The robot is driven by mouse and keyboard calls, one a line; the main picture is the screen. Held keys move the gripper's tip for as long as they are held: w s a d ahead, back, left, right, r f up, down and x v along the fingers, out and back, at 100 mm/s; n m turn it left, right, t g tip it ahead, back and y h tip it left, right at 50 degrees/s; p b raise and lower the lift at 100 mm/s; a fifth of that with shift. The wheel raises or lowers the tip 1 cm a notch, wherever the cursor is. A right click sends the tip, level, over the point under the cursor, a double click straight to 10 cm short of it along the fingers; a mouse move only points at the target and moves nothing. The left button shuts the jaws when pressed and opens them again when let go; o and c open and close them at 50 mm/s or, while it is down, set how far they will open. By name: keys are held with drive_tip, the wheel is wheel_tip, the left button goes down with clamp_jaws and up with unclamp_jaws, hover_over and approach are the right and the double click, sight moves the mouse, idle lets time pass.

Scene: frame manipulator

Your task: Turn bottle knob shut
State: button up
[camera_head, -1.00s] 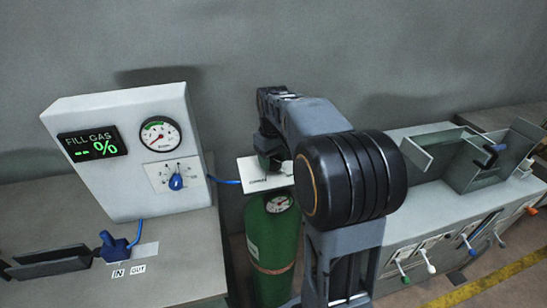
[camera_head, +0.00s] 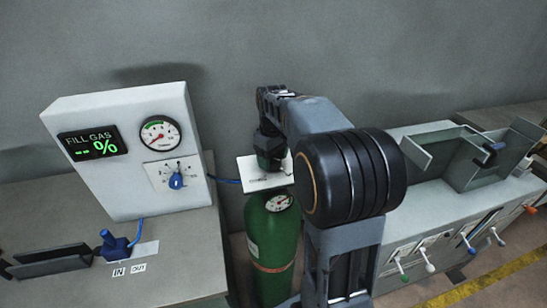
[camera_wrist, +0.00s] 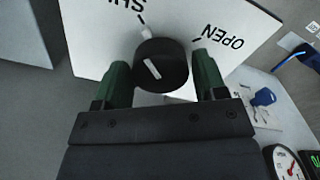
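The bottle knob (camera_wrist: 174,72) is round and black with a white line on its face. In the wrist view it sits on a white plate (camera_wrist: 100,28) marked OPEN at the right and a partly cut-off word at the upper left. The line and a white tab behind the knob point toward the upper-left mark. My gripper (camera_wrist: 162,75) has its green fingers on either side of the knob, with narrow gaps showing, so it looks open around it. In the head view the green gas bottle (camera_head: 271,235) stands below the plate, and my gripper (camera_head: 270,158) hides the knob.
A white gas panel (camera_head: 110,190) with a gauge and blue knob stands left on a grey bench (camera_head: 185,265). A grey cabinet with levers (camera_head: 415,240) stands at the right.

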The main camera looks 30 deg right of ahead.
drive_tip(key=shift+o, duration=1.3)
wheel_tip(320, 180, up, 14)
drive_tip(key=shift+f, duration=0.1)
drive_tip(key=m+t, duration=0.2)
drive_tip(key=m, duration=0.2)
hover_over(273, 158)
drive_tip(key=s+a, duration=0.1)
drive_tip(key=f, duration=0.7)
drive_tip(key=shift+a+f, duration=0.2)
drive_tip(key=shift+f, duration=0.05)
drive_tip(key=s+a+f+t, duration=0.1)
drive_tip(key=s+a+f, duration=0.2)
drive_tip(key=s, duration=0.4)
drive_tip(key=s+a+f+t, duration=0.1)
drive_tip(key=s+a+f, duration=0.3)
drive_tip(key=s, duration=0.4)
drive_tip(key=shift+a, duration=0.45)
